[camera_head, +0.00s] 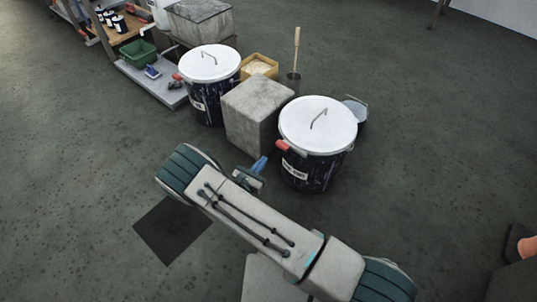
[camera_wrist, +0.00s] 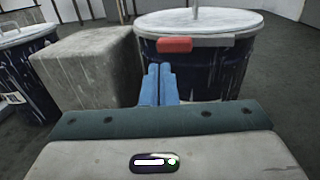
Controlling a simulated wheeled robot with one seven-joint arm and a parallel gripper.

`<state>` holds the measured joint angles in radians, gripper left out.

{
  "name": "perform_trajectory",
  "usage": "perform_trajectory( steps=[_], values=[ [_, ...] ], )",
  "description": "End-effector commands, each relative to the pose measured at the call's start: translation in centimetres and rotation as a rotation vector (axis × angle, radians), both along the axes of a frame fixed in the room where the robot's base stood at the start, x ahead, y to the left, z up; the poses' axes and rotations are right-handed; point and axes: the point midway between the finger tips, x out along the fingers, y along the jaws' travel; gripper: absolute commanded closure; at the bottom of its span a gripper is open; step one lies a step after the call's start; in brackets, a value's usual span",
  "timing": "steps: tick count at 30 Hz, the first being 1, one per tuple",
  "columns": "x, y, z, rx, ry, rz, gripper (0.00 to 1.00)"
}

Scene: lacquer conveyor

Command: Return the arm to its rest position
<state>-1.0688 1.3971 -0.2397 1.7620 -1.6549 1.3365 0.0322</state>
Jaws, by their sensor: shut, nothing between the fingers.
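My gripper (camera_head: 260,164) has blue fingers and shows just beyond my bent arm in the head view. In the wrist view my gripper (camera_wrist: 159,72) has its two blue fingers together, with nothing between them. It points toward a dark bucket with a white lid (camera_head: 317,125), which also stands ahead in the wrist view (camera_wrist: 215,70). A red block-like part (camera_head: 282,145) is at that bucket's upper side, and it shows just above the fingertips in the wrist view (camera_wrist: 174,45). Whether the fingers are clear of the bucket is hard to tell.
A grey concrete-like block (camera_head: 254,110) stands left of this bucket. A second lidded bucket (camera_head: 209,65) is farther left. Behind are a yellow box (camera_head: 259,66) and a shelf (camera_head: 150,82) with a green bin (camera_head: 138,52). The floor at left and right is open.

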Motion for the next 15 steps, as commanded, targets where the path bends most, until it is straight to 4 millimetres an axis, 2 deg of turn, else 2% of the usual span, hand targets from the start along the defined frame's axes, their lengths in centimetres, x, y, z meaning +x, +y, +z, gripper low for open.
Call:
perform_trajectory(
  steps=[3, 6, 15],
  values=[
    [-2.4, 2.1, 0.3, -0.001, 0.002, 0.011, 1.00],
    [-4.0, 3.3, 0.2, 0.000, 0.002, 0.015, 1.00],
    [-5.7, 4.4, 0.0, 0.000, 0.001, 0.010, 1.00]
  ],
)
